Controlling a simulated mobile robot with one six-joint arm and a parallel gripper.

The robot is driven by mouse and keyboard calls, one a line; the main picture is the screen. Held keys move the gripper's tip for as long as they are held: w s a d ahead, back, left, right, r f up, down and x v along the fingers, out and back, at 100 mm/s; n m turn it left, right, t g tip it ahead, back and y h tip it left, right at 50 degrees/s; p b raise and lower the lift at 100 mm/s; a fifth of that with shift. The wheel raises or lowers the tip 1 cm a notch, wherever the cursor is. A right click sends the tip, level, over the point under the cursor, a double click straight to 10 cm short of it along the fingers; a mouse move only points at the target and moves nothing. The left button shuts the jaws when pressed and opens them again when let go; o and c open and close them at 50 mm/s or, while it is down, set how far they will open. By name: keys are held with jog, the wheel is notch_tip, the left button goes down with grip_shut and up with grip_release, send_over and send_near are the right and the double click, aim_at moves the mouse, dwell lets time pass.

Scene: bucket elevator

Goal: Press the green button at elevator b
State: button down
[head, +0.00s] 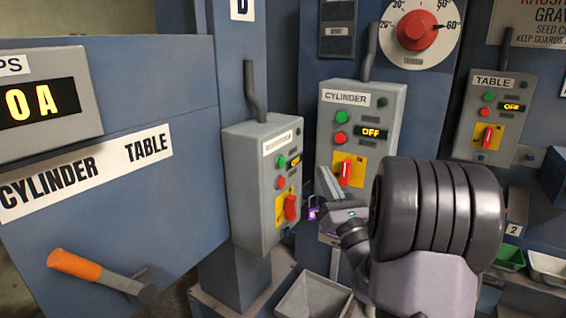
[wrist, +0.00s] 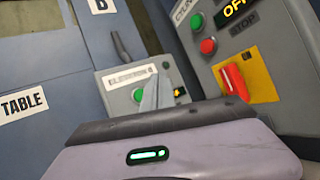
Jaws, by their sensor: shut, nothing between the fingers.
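The box with a partly legible label, which seems to read elevator, is the left grey control box (head: 262,200). It has a green button (head: 281,161) above a red button (head: 281,182), a lit yellow display beside them, and a red switch (head: 291,207) on a yellow plate. My gripper (head: 327,182) is shut and empty. In the head view it appears to the right of this box, in front of the cylinder box.
The cylinder box (head: 390,105) stands just right, its display reading OFF, with a red switch (head: 345,172). A table box (head: 512,130) is farther right. A purple padlock (head: 314,208) hangs near my gripper. An orange-handled lever (head: 75,264) juts out at lower left.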

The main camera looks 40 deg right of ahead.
jog(key=w+a+p, duration=0.2)
jog(key=w+a, duration=0.1)
jog(key=w, duration=0.4)
jog(key=shift+w, duration=0.2)
dwell(1.8)
jog(key=shift+w+a+p, duration=0.2)
jog(key=shift+w+p, duration=0.1)
jog(key=shift+w, duration=0.1)
jog(key=shift+w+a, duration=0.2)
jog(key=shift+w, duration=0.25)
dwell(0.6)
jog(key=shift+s+d, duration=0.35)
jog(key=shift+s, duration=0.45)
jog(key=s, duration=0.1)
jog(key=s+d+b, duration=0.1)
jog(key=s, duration=0.1)
jog(key=s+d, duration=0.1)
jog(key=shift+s+b, duration=0.35)
